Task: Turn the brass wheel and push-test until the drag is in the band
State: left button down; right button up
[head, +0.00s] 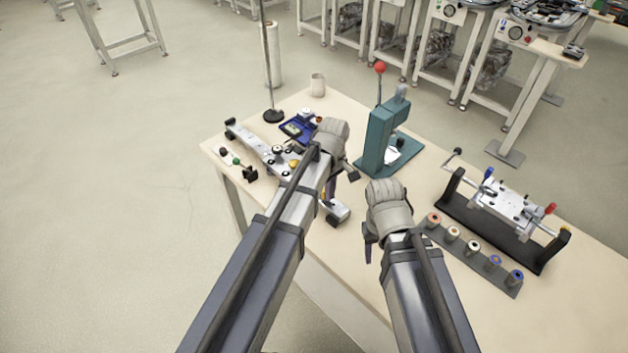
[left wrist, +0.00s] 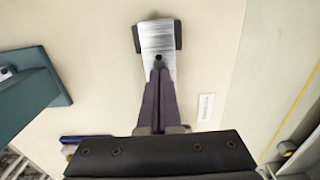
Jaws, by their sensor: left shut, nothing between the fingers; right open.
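The brass wheel (head: 294,163) shows as a small yellow knob on a carriage (head: 278,152) with dark and pale rollers. The carriage sits on a long silver rail (head: 243,133) at the table's left. My left arm hides the rail's middle. The rail's near end (head: 337,210), with dark feet, reappears right of the arm; it also shows in the left wrist view (left wrist: 157,40). My left gripper (head: 328,193) is shut and empty; in the left wrist view its fingertips (left wrist: 159,72) overlap that rail end. Contact cannot be told. My right gripper (head: 370,245) is open and empty, right of the rail.
A small tool with green and red parts (head: 236,162) lies left of the rail. A blue tray (head: 290,132), a cup (head: 318,85) and a teal press (head: 378,140) stand behind. At right are a row of rollers (head: 473,247) and a black-framed fixture (head: 505,208).

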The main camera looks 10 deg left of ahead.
pick_arm(q)
jog(key=shift+w+a, duration=0.15)
jog(key=shift+a, duration=0.1)
jog(key=shift+w+a, duration=0.4)
jog(key=shift+a, duration=0.2)
jog(key=shift+w+a, duration=0.1)
jog(key=shift+a, duration=0.05)
jog(key=shift+r, duration=0.1)
pick_arm(e)
jog(key=shift+r, duration=0.1)
pick_arm(q)
jog(key=shift+s+d+r+p, duration=0.45)
jog(key=shift+d+p, duration=0.1)
jog(key=shift+d, duration=0.1)
jog(key=shift+s+d+r+p, duration=0.4)
jog(key=shift+d+r+p, duration=0.1)
jog(key=shift+d, duration=0.1)
pick_arm(e)
jog(key=shift+r, duration=0.9)
pick_arm(q)
notch_tip(320, 180, up, 7)
jog(key=p, duration=0.7)
pick_arm(e)
notch_tip(320, 180, up, 7)
